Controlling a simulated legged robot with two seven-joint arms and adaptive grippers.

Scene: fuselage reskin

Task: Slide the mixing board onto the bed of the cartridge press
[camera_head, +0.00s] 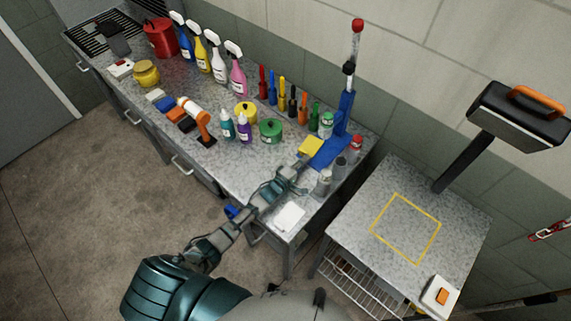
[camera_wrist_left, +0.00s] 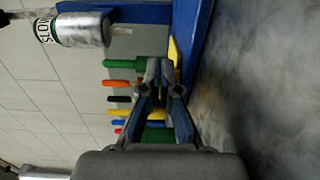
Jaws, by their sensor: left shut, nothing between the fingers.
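The cartridge press (camera_head: 343,112) is a blue upright with a flat blue bed (camera_head: 327,155) at its foot, on the grey speckled counter. A small yellow square, which I take to be the mixing board (camera_head: 311,146), lies at the left end of the bed. I cannot tell how much of it rests on the bed. My left gripper (camera_head: 303,163) is shut and empty, with its tips close to the near side of the board. In the left wrist view the closed fingertips (camera_wrist_left: 158,66) are beside the yellow board (camera_wrist_left: 173,60) and the blue press edge (camera_wrist_left: 193,50). Contact is unclear.
Several coloured hand tools (camera_head: 283,95) stand behind, with a green tub (camera_head: 271,130) to the left. Grey cans (camera_head: 323,182) stand right of my gripper. A white pad (camera_head: 289,217) lies at the counter's near end. A side table (camera_head: 380,185) with a yellow outlined square is mostly clear.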

